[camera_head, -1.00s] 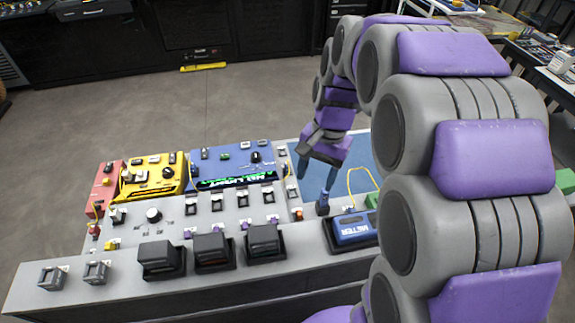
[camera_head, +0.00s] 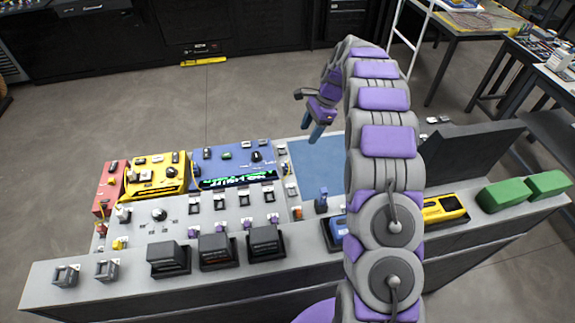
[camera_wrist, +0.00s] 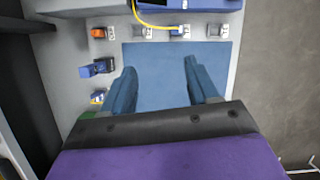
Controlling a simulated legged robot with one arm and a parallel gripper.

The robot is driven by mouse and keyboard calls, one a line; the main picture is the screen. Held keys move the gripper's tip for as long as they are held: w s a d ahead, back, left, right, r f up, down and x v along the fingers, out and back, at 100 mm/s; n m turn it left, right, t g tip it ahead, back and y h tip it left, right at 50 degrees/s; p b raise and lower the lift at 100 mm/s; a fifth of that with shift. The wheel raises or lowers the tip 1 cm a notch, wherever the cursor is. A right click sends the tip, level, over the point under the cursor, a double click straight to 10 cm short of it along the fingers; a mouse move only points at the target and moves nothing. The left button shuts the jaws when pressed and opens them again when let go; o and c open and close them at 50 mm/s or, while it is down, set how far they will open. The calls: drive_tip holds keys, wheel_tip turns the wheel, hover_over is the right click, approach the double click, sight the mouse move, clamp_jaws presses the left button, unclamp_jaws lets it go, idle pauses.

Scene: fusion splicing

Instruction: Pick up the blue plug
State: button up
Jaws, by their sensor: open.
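The blue plug (camera_head: 321,201) stands upright on the grey console, close to the near left corner of a flat blue mat (camera_head: 318,163). What looks like the same plug shows in the wrist view (camera_wrist: 97,68), left of my fingers and off the mat's edge. My gripper (camera_head: 316,133) is open and raised above the far part of the mat, apart from the plug. In the wrist view my two blue fingers (camera_wrist: 160,74) are spread wide with only bare mat between them.
A blue box with a green lit display (camera_head: 235,168), a yellow box (camera_head: 153,175) and several black blocks stand left on the console. Green blocks (camera_head: 502,195) and a yellow meter (camera_head: 444,208) are at right. My arm hides part of the console. The mat is clear.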

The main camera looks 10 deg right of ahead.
drive_tip(key=w+d+f+m, duration=0.1)
drive_tip(key=w+f+m, duration=0.1)
drive_tip(key=w+f, duration=0.15)
drive_tip(key=b, duration=0.2)
hover_over(288, 163)
drive_tip(key=d, duration=0.4)
drive_tip(key=f, duration=1.1)
drive_tip(key=shift+s+a, duration=0.15)
drive_tip(key=shift+a, duration=0.05)
drive_tip(key=shift+y, duration=0.3)
drive_tip(key=shift+a+r+b+x, duration=0.1)
drive_tip(key=shift+a+b+x, duration=0.15)
drive_tip(key=shift+x, duration=0.7)
drive_tip(key=shift+a+r+b+x, duration=0.1)
drive_tip(key=shift+b+x, duration=0.25)
drive_tip(key=shift+x, duration=0.65)
drive_tip(key=shift+a+r+b+x, duration=0.1)
drive_tip(key=shift+a+b+x, duration=0.15)
drive_tip(key=shift+x, duration=0.7)
drive_tip(key=shift+d, duration=0.1)
clamp_jaws()
wheel_tip(288, 163, up, 10)
drive_tip(key=p, duration=0.2)
